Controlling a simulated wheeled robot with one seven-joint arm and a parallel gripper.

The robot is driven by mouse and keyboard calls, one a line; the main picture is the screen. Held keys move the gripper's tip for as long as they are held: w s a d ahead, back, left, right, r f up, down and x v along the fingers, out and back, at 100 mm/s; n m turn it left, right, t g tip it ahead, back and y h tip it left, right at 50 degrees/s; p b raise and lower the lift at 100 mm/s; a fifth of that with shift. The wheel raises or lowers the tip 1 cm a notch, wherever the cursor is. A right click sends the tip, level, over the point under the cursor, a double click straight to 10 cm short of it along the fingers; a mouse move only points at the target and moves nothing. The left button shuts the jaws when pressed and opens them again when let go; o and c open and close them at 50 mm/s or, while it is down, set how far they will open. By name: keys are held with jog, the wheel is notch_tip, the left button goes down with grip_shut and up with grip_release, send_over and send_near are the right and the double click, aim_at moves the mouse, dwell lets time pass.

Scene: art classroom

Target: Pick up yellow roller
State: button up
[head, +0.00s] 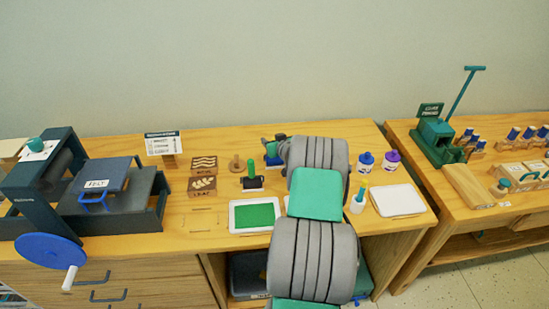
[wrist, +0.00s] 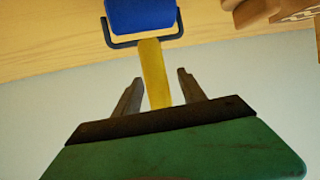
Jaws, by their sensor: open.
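The yellow roller shows in the wrist view, with a yellow handle (wrist: 154,75), a dark wire frame and a blue cylinder (wrist: 140,15) at the top edge. My gripper (wrist: 160,78) is open, with one grey finger on each side of the handle. The handle runs between the fingers toward the dark palm edge. I cannot tell whether either finger touches it. In the head view my arm covers the middle of the table, and I cannot make out the yellow handle there.
On the wooden table (head: 330,132) stand a green ink tray (head: 255,215), a white tray (head: 398,201), two paint bottles (head: 365,162), a black roller with green handle (head: 251,178) and stamp blocks (head: 203,164). A press (head: 40,195) stands left.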

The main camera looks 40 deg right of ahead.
grip_shut()
dwell(0.3)
dwell(1.0)
